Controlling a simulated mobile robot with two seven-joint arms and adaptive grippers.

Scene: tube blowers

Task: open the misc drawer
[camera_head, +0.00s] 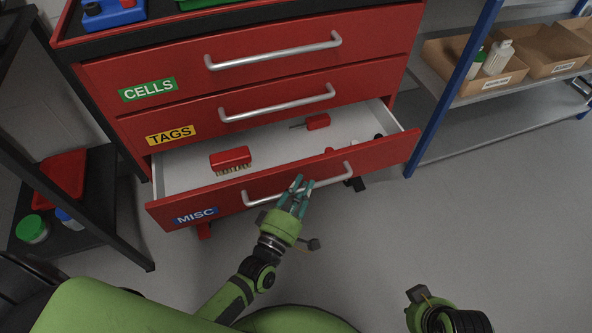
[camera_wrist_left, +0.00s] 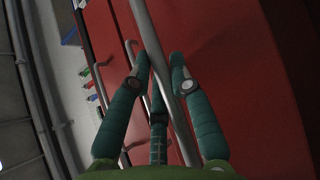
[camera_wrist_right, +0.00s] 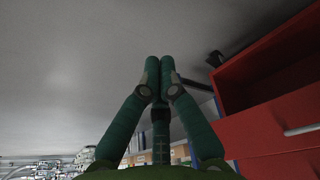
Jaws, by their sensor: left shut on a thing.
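The misc drawer (camera_head: 290,187) is the lowest of the red cabinet's three drawers, with a blue MISC label (camera_head: 196,216) on its front. It stands pulled out, and its white inside shows. My left gripper (camera_head: 299,184) is at the drawer's silver handle (camera_head: 258,200). In the left wrist view, the fingers of my left gripper (camera_wrist_left: 160,65) are on either side of the handle bar (camera_wrist_left: 160,75), shut on it. In the right wrist view, my right gripper (camera_wrist_right: 159,66) has its fingertips together with nothing between them; its fingers do not show clearly in the head view.
The drawer holds a red brush (camera_head: 230,158), a red-handled tool (camera_head: 316,122) and small items at its right end. The cells drawer (camera_head: 180,88) and tags drawer (camera_head: 195,125) above are shut. A blue-posted shelf (camera_head: 490,92) stands right; a dark rack (camera_head: 75,215) stands left. Floor at right is clear.

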